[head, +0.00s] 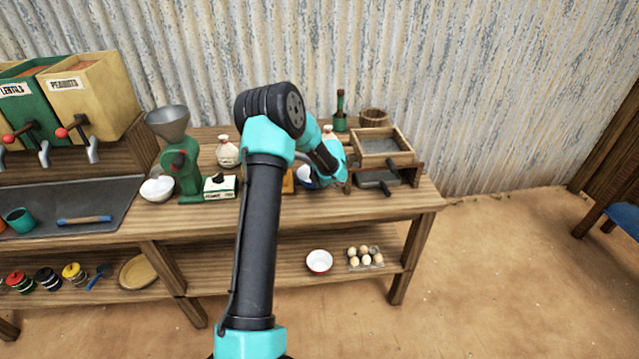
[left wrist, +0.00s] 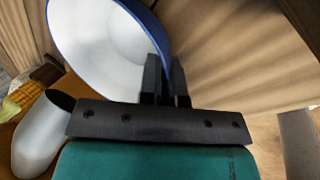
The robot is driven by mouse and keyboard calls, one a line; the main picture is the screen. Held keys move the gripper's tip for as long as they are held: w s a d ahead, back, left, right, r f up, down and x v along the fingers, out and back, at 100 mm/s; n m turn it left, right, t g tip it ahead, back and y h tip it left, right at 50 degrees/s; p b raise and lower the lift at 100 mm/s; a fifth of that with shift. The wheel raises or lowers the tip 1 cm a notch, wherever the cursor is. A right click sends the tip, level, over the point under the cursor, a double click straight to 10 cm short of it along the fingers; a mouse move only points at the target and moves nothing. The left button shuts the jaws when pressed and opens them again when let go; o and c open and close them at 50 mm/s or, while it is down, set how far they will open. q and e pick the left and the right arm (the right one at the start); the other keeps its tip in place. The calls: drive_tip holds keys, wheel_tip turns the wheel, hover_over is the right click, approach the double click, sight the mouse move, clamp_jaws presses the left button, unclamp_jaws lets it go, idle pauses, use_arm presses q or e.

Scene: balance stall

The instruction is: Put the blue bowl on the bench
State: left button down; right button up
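The blue bowl, white inside with a blue rim, is at the left arm's far end, mostly hidden by the arm in the head view (head: 304,174). In the left wrist view the bowl (left wrist: 95,45) fills the upper left, its open side facing the camera. My left gripper (left wrist: 166,75) is at the bowl's rim, with one finger inside and one outside, close together on the wall. In the head view its fingertips are hidden behind my arm. The bench (head: 400,207) is the wooden table under it; whether the bowl touches it is hidden. My right gripper is out of view.
A sieve box (head: 380,145), a green bottle (head: 340,112) and a dark long-handled tool (head: 378,180) stand to the right. A green grinder (head: 180,165) and white bowl (head: 157,188) stand left. The lower shelf holds a red-rimmed bowl (head: 319,262) and eggs (head: 364,256).

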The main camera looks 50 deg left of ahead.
use_arm(q)
drive_tip(key=c, duration=1.3)
unclamp_jaws()
drive_tip(key=v, duration=1.2)
drive_tip(key=s+d+f+n+h, duration=0.35)
drive_tip(key=d+f+n, duration=0.55)
drive_tip(key=d, duration=0.3)
drive_tip(key=s+d+f+n+h, duration=0.2)
drive_tip(key=d+f+n+h, duration=0.2)
drive_tip(key=d+f+n, duration=0.75)
drive_tip(key=s+d+f+n, duration=0.2)
drive_tip(key=s+d+n, duration=0.5)
drive_tip(key=n, duration=0.2)
drive_tip(key=s+d+f+n, duration=0.3)
drive_tip(key=s+d+n, duration=0.4)
drive_tip(key=n, duration=0.3)
drive_tip(key=shift+s+d+f+h, duration=0.35)
drive_tip(key=shift+s+h, duration=0.1)
drive_tip(key=shift+s, duration=0.3)
